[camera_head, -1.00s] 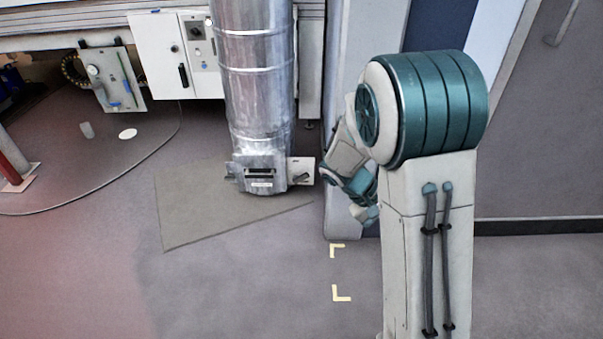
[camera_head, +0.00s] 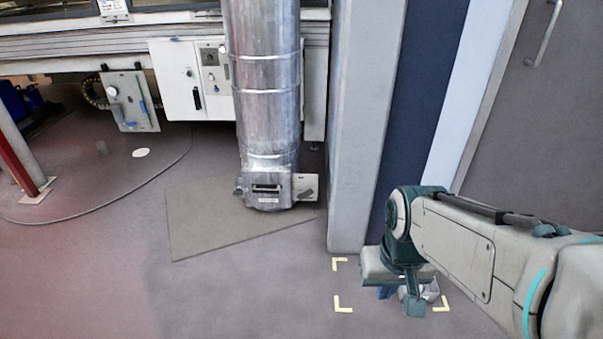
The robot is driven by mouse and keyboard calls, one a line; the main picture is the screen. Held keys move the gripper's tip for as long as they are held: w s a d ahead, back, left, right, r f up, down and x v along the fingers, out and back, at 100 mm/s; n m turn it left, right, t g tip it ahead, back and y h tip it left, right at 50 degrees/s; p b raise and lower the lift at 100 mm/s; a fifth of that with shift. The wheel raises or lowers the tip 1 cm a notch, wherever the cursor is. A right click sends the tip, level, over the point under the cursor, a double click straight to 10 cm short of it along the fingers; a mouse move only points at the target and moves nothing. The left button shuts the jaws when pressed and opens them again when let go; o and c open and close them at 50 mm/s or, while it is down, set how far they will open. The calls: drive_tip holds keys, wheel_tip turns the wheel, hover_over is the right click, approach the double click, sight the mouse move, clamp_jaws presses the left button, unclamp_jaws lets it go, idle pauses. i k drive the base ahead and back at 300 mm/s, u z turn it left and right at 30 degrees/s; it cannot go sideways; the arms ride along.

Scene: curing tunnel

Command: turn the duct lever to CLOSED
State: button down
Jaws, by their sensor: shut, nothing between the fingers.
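The metal duct (camera_head: 268,90) stands upright left of the middle, its lower end near the floor. At its foot is a box-like section with a dark slot. A small pale plate (camera_head: 305,187) sticks out on the right of that section, with the small lever (camera_head: 307,194) on it. The lever's exact angle and any CLOSED mark are too small to read. My gripper (camera_head: 414,300) is at the lower right, low over the floor and well apart from the duct. It is shut and empty, and partly hidden by my wrist.
A grey pillar (camera_head: 362,130) stands between the duct and my arm. A grey mat (camera_head: 205,225) lies under the duct. Yellow corner marks (camera_head: 343,304) are on the floor around my gripper. A white cabinet (camera_head: 180,78) is behind the duct. The floor at front left is clear.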

sight(300, 196)
drive_tip(key=z, duration=0.9)
drive_tip(key=i, duration=0.6)
drive_tip(key=u, duration=0.8)
drive_tip(key=i, duration=0.55)
drive_tip(key=u, duration=0.65)
drive_tip(key=i, duration=0.55)
